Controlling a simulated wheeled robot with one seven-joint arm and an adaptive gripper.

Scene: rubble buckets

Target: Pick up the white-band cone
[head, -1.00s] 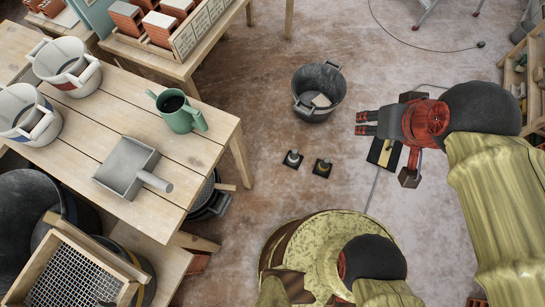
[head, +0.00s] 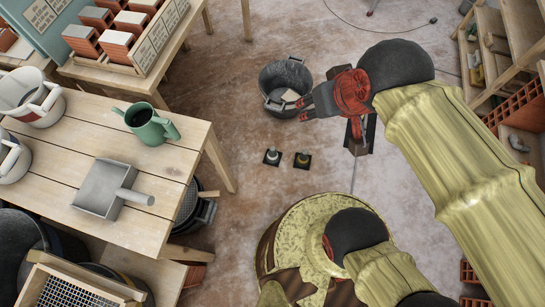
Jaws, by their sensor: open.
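Two small dark cones with square bases stand on the floor left of my base. The left one, the white-band cone (head: 271,157), shows a pale band. The right one, a yellow-band cone (head: 302,160), looks dull yellow. My gripper (head: 303,103) is open and empty. In the picture it is above and to the right of both cones, its fingers pointing left beside the black bucket's rim. A larger dark flat piece (head: 369,133) on the floor is partly hidden under my gripper.
A black bucket (head: 277,73) with a pale block (head: 291,96) in it stands behind the cones. A wooden table (head: 75,141) at left bears a green watering can (head: 150,125), a grey dustpan (head: 97,187) and white buckets (head: 22,88). Shelves (head: 520,50) stand at right.

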